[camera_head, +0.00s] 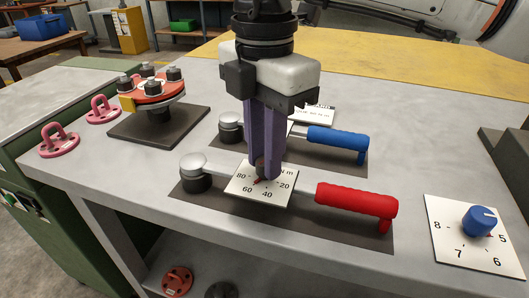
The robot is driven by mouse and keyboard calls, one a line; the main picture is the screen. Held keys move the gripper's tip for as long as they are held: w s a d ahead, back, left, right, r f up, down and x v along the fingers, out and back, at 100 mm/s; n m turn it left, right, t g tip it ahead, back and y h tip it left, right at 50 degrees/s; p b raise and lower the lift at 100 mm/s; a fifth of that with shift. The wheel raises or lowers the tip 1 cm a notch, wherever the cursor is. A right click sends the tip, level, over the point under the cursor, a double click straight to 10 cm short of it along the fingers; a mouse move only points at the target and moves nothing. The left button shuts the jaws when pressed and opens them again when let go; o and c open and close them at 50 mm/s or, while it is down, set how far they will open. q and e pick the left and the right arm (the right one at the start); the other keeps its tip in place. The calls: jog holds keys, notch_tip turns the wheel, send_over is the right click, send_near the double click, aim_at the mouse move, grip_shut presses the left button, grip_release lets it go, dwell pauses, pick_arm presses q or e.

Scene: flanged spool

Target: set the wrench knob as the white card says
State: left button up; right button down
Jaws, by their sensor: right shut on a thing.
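My right gripper (264,172) comes down from above with its purple fingers shut on the small dark knob (260,170) of the red-handled wrench (352,200). The fingers hide most of the knob. My left gripper is not in view.
A blue-handled wrench (336,138) lies behind the red one. A blue knob (480,220) on a numbered plate (446,239) is at the right. A red flanged piece with dark bolts (154,88) stands on a dark plate at the left, near pink shackles (58,141).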

dwell(0.3)
jog(key=c, duration=1.5)
grip_release()
jog(key=shift+c, duration=0.2)
notch_tip(320, 180, up, 10)
jog(key=p, duration=0.2)
jog(key=shift+r, duration=0.2)
